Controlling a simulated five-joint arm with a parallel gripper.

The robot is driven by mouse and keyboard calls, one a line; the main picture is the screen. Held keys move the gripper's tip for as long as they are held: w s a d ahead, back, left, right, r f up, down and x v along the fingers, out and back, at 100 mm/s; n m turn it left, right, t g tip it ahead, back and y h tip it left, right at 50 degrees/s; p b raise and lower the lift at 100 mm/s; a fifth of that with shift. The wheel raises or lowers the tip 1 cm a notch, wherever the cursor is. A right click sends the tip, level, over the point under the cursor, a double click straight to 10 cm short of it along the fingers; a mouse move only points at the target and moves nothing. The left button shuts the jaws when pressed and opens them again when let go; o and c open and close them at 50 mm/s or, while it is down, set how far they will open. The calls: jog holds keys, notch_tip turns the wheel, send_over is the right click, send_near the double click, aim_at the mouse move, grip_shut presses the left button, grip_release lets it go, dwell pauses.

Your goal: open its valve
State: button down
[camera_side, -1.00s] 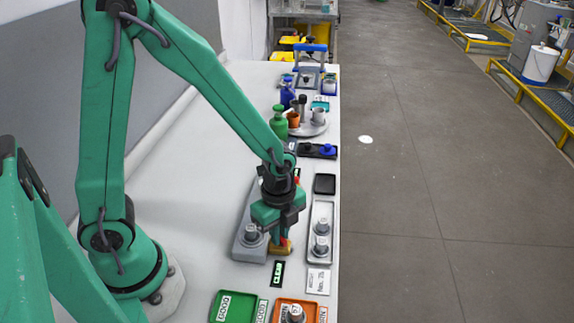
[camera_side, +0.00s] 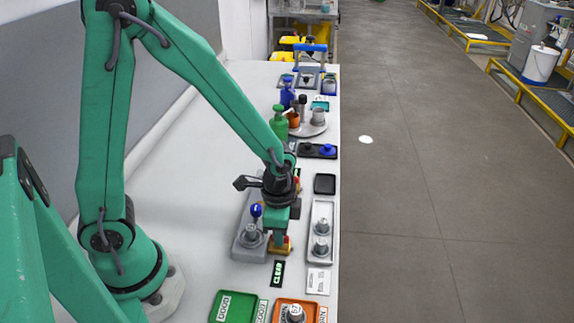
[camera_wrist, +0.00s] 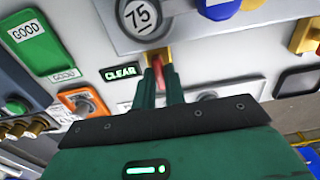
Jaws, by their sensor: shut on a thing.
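The valve has a brass-coloured body (camera_side: 281,249) and a red handle (camera_side: 286,239), just behind the "CLEAR" label (camera_side: 278,273) in the side view. My gripper (camera_side: 280,242) points straight down over it, shut on the red handle. In the wrist view the red handle (camera_wrist: 158,74) shows between the green fingertips (camera_wrist: 160,84), with a bit of the yellow-brass body (camera_wrist: 155,55) beyond it. The fingers hide much of the valve, and I cannot tell the handle's exact angle.
A grey base (camera_side: 243,243) with a metal post and a blue knob (camera_side: 256,210) stands close left of the gripper. A tray with metal parts (camera_side: 321,225) lies to the right. Green (camera_side: 226,307) and orange (camera_side: 309,304) trays are in front. The bench at left is clear.

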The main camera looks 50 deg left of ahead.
jog(key=shift+r, duration=0.1)
dwell(0.3)
jog(key=c, duration=1.7)
grip_release()
jog(key=shift+c, duration=0.2)
jog(key=shift+r, duration=3.9)
jog(key=s+a+r+n+t, duration=0.2)
jog(key=s+a+r+n, duration=0.1)
jog(key=r, duration=0.4)
jog(key=s+a+r+n+t, duration=0.3)
jog(key=s+a+r+n, duration=0.1)
jog(key=r+n, duration=0.2)
jog(key=shift+s+a+r+t, duration=0.2)
jog(key=shift+a+r+t, duration=0.1)
jog(key=shift+r, duration=0.05)
